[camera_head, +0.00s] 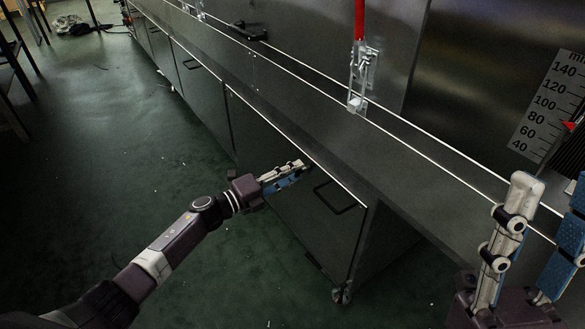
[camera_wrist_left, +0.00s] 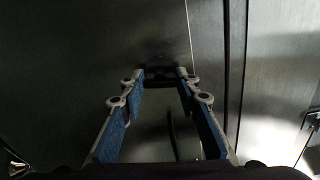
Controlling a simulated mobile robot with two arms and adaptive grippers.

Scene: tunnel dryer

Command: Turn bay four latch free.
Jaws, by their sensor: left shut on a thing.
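My left gripper (camera_head: 300,170) is at the upper front of a dark grey cabinet door, below the white-edged counter. In the left wrist view, its fingertips (camera_wrist_left: 161,74) close on a small dark piece (camera_wrist_left: 158,82) on the door front, which looks like a latch. The fingers hide most of it, so I cannot tell which way it is turned. No bay number is readable. A black loop handle (camera_head: 340,196) is on the same door, just right of the left gripper. My right gripper (camera_head: 553,188) is at the right edge, fingers apart, with nothing seen between them.
A toggle clamp with an upright red handle (camera_head: 360,20) stands on the metal counter (camera_head: 330,125). A black item (camera_head: 250,32) lies farther back. A scale plate (camera_head: 552,105) is at the right. The green floor (camera_head: 130,130) left of the cabinets is mostly clear.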

